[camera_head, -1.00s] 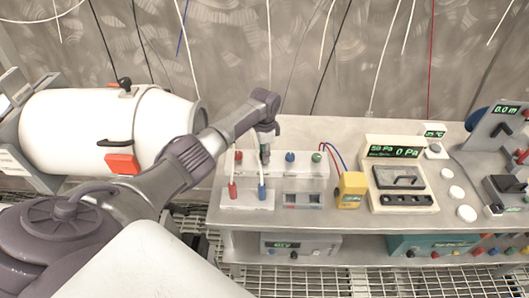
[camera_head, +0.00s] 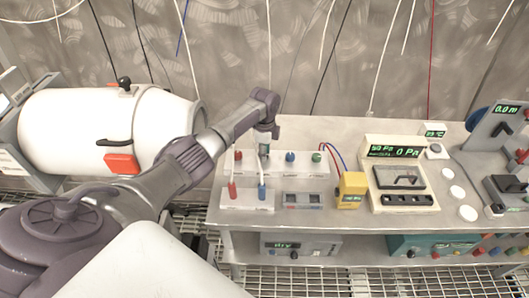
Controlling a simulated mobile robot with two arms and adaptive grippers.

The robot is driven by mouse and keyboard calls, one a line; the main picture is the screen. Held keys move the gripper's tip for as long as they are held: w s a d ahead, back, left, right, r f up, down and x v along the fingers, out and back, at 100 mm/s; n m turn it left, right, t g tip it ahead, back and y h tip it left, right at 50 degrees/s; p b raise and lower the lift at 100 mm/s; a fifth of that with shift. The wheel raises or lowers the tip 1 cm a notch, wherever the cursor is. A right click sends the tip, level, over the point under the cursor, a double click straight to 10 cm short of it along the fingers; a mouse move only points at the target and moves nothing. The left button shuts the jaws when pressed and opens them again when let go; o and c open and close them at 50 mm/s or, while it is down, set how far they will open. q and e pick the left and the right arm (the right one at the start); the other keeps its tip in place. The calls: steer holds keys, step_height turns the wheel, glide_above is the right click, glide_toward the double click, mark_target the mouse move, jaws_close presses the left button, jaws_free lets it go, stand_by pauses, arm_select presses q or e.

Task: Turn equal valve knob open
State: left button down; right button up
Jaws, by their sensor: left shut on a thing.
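A white valve block (camera_head: 275,171) stands on the left part of the table with a row of small knobs on top. A dark red knob (camera_head: 238,155) is at its left, a blue knob (camera_head: 290,157) right of the middle, and a green knob (camera_head: 316,157) at its right. My left gripper (camera_head: 264,150) reaches down from above, shut on the knob between the dark red and blue ones. The gripper mostly hides that knob, and I cannot read a label naming it the equal valve. My right gripper is not in view.
Two upright levers, red-tipped (camera_head: 232,190) and blue-tipped (camera_head: 262,191), stand in front of the block. A yellow meter (camera_head: 350,190) and a pressure gauge box (camera_head: 402,180) are to the right. A white tank (camera_head: 100,125) is at left.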

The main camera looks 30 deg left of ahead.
arm_select(q)
steer(key=shift+w+r, duration=0.1)
steer(key=c, duration=0.8)
jaws_free()
steer(key=shift+o, duration=0.2)
step_height(320, 180, up, 12)
